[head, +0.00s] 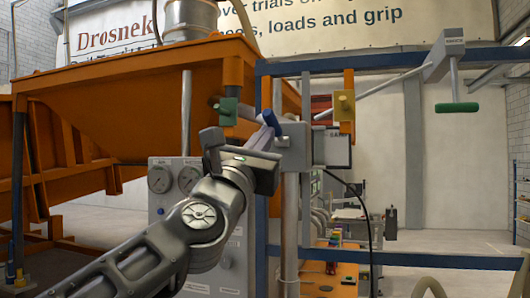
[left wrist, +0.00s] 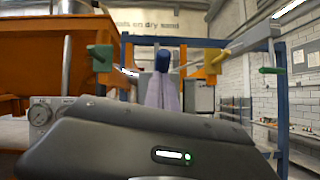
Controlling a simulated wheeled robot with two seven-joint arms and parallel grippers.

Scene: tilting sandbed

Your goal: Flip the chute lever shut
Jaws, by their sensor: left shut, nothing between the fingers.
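A lever with a blue grip (head: 271,123) sits on a grey box (head: 295,146) fixed to the blue frame. The blue grip also shows in the left wrist view (left wrist: 163,60), straight beyond my fingertips. My left gripper (head: 262,138) is shut and empty, its pale fingers pointing at the blue grip. The fingertips are very close to the grip; I cannot tell whether they touch. In the left wrist view the fingers (left wrist: 162,92) hide the lower part of the lever. The small label on the box is too small to read. My right gripper is not in view.
The orange hopper (head: 150,95) fills the left. A green block (head: 228,111) and a yellow block (head: 344,106) flank the lever. A green handle (head: 457,107) hangs at the right. The blue frame (head: 400,262) crosses below. Gauges (head: 160,180) sit behind my arm.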

